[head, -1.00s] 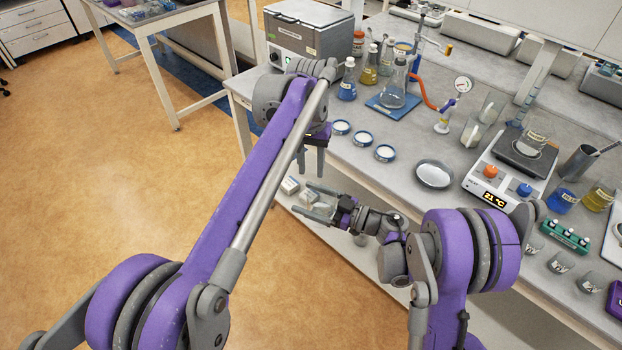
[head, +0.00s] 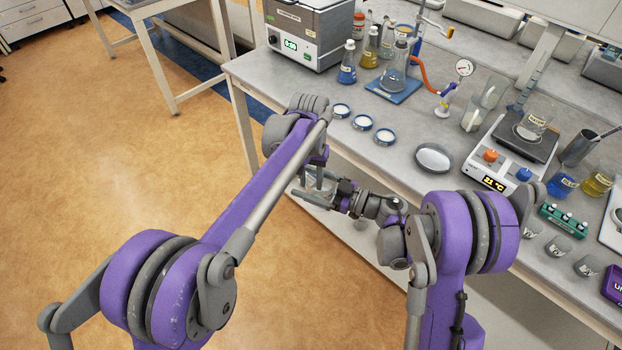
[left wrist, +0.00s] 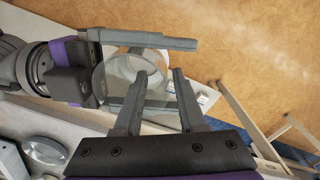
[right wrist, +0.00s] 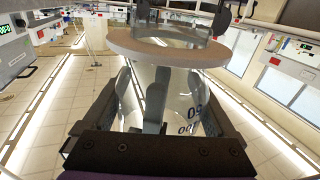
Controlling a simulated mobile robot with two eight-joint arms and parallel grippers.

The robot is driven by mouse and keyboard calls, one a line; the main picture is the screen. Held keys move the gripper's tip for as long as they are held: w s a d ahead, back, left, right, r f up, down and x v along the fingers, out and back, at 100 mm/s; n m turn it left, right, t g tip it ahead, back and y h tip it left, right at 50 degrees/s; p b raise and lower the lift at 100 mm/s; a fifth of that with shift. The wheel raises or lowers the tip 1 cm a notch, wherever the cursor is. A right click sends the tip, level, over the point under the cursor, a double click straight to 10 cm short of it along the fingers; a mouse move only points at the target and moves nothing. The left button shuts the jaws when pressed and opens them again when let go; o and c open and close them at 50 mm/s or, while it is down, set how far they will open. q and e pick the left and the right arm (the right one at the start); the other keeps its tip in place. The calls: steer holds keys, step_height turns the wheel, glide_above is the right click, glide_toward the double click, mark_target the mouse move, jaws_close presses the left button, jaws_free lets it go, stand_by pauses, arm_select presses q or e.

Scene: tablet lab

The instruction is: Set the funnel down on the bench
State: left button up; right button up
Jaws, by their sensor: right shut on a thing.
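The clear glass funnel (left wrist: 112,76) is between my right gripper's fingers in the left wrist view; its exact outline is hard to read. It fills the middle of the right wrist view (right wrist: 178,82), with a wide beige-looking rim and dark markings. My right gripper (right wrist: 160,78) is shut on it and holds it off the bench, beside the front edge in the head view (head: 316,186). My left gripper (left wrist: 160,74) has its fingertips apart, close to the glass; I cannot tell whether they touch it. In the head view my left arm mostly hides that gripper.
The bench (head: 395,168) has a clear strip along its front left. Several small dishes (head: 362,122), a larger round dish (head: 433,158) and a hotplate with a beaker (head: 498,165) stand around it. A flask on a blue base (head: 394,86) and an oven-like box (head: 307,32) stand farther back.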

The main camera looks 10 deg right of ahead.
arm_select(q)
jaws_close()
steer(key=shift+d, duration=0.1)
arm_select(e)
steer(key=o, duration=1)
